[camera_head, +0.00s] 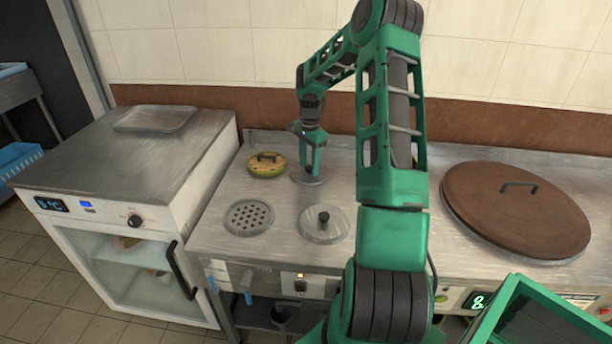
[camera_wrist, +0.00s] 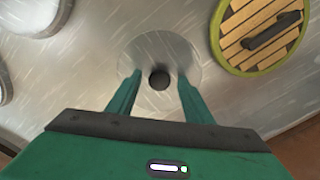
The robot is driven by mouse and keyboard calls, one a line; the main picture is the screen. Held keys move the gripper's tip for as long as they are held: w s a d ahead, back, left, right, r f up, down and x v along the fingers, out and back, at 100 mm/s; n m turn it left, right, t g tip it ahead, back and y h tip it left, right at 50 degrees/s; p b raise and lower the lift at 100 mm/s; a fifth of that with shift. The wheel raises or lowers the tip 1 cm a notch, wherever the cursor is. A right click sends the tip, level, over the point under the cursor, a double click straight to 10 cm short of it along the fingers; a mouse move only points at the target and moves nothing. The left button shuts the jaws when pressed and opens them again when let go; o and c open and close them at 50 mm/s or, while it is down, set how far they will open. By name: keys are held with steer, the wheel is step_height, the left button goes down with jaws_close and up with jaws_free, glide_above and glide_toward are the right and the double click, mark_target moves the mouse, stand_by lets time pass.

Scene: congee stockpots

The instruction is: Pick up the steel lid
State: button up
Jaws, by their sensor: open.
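The steel lid (camera_wrist: 160,45) is a round, brushed metal disc with a dark knob (camera_wrist: 160,79), lying flat on the steel counter. It also shows in the head view (camera_head: 300,179), partly hidden by my gripper. My gripper (camera_head: 312,173) points down over this lid. In the wrist view my gripper (camera_wrist: 159,78) is open, with one finger on each side of the knob and gaps between. I cannot tell how far the fingertips are above the lid's surface.
A wooden lid with a green rim (camera_head: 266,171) lies close to the left. A clear-looking lid with a black knob (camera_head: 322,235) and a perforated disc (camera_head: 248,217) lie in front. A large brown lid (camera_head: 516,215) is at right. A white cabinet (camera_head: 110,165) stands left.

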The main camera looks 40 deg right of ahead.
steer(key=shift+f, duration=0.15)
steer(key=c, duration=1.1)
steer(key=shift+c, duration=0.2)
